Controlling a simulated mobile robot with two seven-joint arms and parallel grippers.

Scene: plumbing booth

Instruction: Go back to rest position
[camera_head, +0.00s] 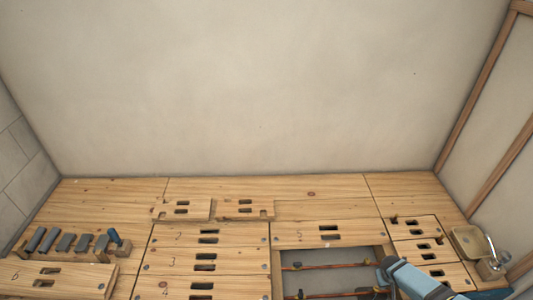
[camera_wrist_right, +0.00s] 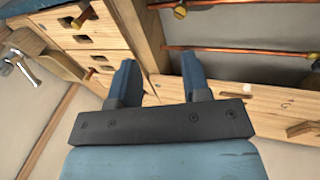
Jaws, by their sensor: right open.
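My right gripper (camera_head: 380,277) comes in from the lower right in the head view, over the right side of an open recess (camera_head: 310,285) in the wooden floor. In the right wrist view its two blue fingers (camera_wrist_right: 158,64) stand apart with nothing between them. Copper pipes (camera_wrist_right: 240,50) run across the recess beyond the fingers. My left gripper is in neither view.
Numbered wooden panels (camera_head: 205,237) with slots cover the floor. Two loose boards (camera_head: 245,210) lie behind them. A rack of grey tools (camera_head: 70,243) stands at left. A tan basin with a tap (camera_head: 472,242) is at right. Walls enclose the back and sides.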

